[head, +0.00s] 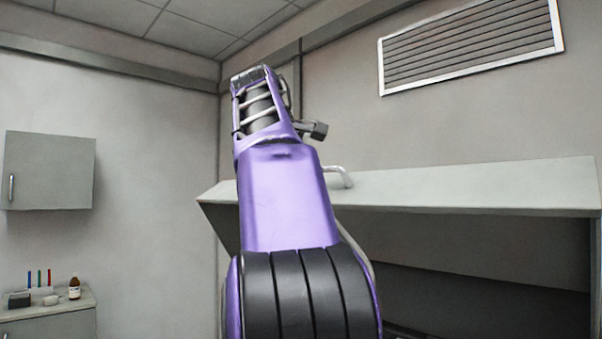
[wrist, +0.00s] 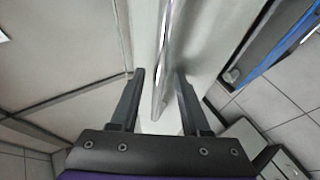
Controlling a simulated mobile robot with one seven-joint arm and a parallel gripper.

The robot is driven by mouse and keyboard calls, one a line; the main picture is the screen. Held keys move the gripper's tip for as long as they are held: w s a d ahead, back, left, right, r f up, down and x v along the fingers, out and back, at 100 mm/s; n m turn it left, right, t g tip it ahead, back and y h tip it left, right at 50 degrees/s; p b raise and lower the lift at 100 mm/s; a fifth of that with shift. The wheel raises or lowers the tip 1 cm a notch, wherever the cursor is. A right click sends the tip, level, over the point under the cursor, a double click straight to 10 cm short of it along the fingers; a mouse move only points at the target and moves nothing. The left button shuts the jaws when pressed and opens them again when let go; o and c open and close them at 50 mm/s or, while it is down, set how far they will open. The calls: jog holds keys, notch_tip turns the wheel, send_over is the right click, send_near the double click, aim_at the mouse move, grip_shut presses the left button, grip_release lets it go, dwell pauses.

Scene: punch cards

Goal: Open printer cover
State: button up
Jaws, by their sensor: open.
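The printer cover (head: 470,190) is a broad pale grey panel at the right of the head view, with a dark recess below its front edge. A curved metal handle (head: 340,172) rises from its top, partly hidden by my purple arm. In the wrist view the handle (wrist: 163,60) is a shiny bar against the pale cover surface (wrist: 205,35). My gripper (wrist: 160,72) is open, with one dark finger on each side of the bar. I see gaps between the bar and both fingers. My gripper's fingers do not show in the head view.
A wall cabinet (head: 50,170) hangs at the left, above a counter (head: 50,308) with a brown bottle (head: 75,288) and colored tubes. A louvred vent (head: 470,45) is high on the back wall. In the wrist view, tiled floor (wrist: 285,95) shows at the right.

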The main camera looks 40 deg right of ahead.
jog(key=v, duration=1.2)
